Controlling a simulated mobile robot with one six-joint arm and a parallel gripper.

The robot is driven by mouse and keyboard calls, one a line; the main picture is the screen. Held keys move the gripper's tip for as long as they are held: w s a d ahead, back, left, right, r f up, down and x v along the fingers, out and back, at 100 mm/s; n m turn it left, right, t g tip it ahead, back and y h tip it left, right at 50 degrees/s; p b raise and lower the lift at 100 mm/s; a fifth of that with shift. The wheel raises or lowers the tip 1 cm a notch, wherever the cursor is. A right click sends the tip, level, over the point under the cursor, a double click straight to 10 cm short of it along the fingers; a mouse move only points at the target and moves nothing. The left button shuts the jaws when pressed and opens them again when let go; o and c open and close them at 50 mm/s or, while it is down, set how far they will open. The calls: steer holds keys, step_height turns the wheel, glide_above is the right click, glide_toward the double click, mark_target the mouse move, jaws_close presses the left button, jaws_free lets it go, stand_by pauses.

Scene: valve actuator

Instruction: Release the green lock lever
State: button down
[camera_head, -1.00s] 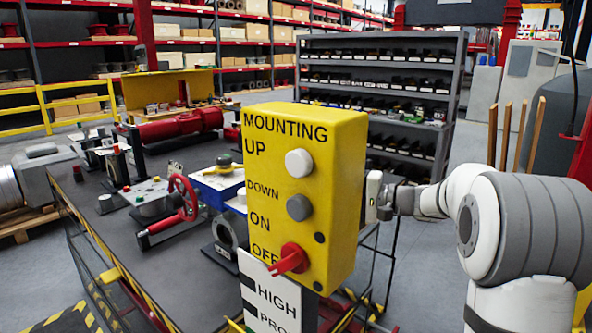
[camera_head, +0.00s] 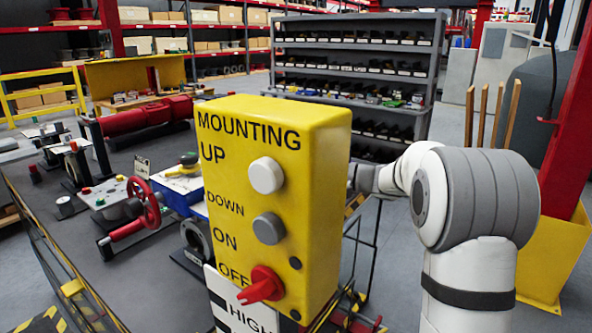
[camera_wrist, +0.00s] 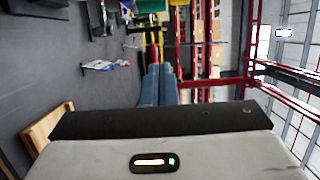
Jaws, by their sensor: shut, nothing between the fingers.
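My gripper (camera_wrist: 159,70) shows in the wrist view as two blue-grey fingers side by side, shut and empty. In the head view it is hidden behind the yellow control box. No green lever shows clearly. In the head view, a small yellow and dark part (camera_head: 188,159) sits on top of a blue and white unit (camera_head: 180,188) on the workbench; I cannot tell whether it is the lever. In the wrist view, a green patch (camera_wrist: 151,5) lies at the top edge, beyond the fingertips, with yellow below it. It is too small to identify.
The yellow control box (camera_head: 262,195), with white, grey and red knobs, stands close in front and blocks the view. A red handwheel (camera_head: 143,203) and a red cylinder (camera_head: 147,115) are on the workbench. A grey shelf (camera_head: 355,65) stands behind.

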steer(key=s+a+p, duration=0.1)
steer(key=a, duration=0.6)
steer(key=shift+a+p, duration=0.2)
steer(key=shift+p, duration=0.2)
steer(key=shift+s, duration=0.1)
